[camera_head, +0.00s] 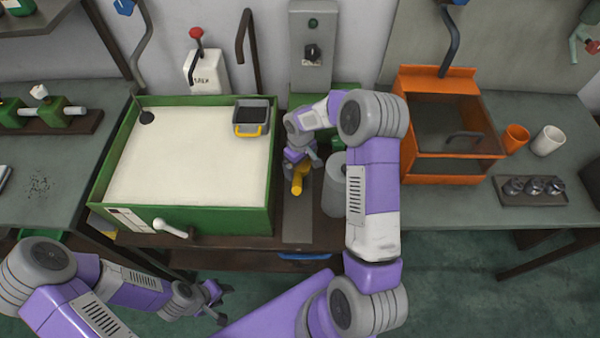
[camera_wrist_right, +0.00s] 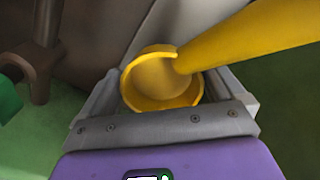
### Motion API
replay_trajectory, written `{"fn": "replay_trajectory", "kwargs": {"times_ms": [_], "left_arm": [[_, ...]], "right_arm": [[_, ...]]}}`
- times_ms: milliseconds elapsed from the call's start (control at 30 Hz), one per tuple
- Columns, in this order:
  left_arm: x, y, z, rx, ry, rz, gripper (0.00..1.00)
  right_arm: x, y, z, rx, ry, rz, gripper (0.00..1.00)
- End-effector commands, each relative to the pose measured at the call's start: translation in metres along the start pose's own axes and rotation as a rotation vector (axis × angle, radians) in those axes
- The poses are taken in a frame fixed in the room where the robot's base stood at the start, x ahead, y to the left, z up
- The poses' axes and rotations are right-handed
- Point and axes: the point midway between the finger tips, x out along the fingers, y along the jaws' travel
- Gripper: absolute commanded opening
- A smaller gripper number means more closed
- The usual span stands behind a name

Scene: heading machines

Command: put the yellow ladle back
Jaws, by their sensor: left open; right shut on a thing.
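The yellow ladle (camera_head: 297,184) is at my right gripper (camera_head: 302,163), just right of the green tank. In the right wrist view, the ladle's round cup (camera_wrist_right: 163,82) sits between the fingers of my right gripper (camera_wrist_right: 165,100), which is shut on it. Its thick handle (camera_wrist_right: 255,40) runs to the upper right of that view. In the head view the arm and gripper hide part of the ladle. My left gripper (camera_head: 218,300) is open and empty, low in front of the bench.
The green tank (camera_head: 225,219) holds pale contents, with a dark container with a yellow handle (camera_head: 251,117) at its back right corner. A grey cylinder (camera_head: 334,190) stands right of the ladle. An orange box (camera_head: 440,178) is further right. Floor in front is clear.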

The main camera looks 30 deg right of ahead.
Motion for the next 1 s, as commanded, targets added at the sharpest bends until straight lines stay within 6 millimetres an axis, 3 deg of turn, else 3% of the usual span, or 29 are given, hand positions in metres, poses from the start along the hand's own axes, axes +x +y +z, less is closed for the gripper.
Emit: {"fn": "replay_trajectory", "kwargs": {"times_ms": [300, 667, 700, 1000], "left_arm": [[0.009, -0.003, 0.0, 0.0, 0.0, 0.0, 0.43], [0.011, -0.004, -0.001, 0.0, 0.0, 0.0, 0.43], [0.011, -0.004, -0.001, 0.0, 0.0, 0.0, 0.43], [0.009, -0.003, 0.0, 0.0, 0.0, 0.0, 0.43]], "right_arm": [[0.037, 0.0, 0.0, 0.001, -0.001, 0.0, 0.72], [0.041, 0.0, -0.001, 0.001, 0.001, 0.0, 0.72], [0.042, 0.0, 0.0, 0.001, 0.001, 0.0, 0.98], [0.038, 0.0, 0.0, 0.001, 0.001, 0.0, 1.0]]}}
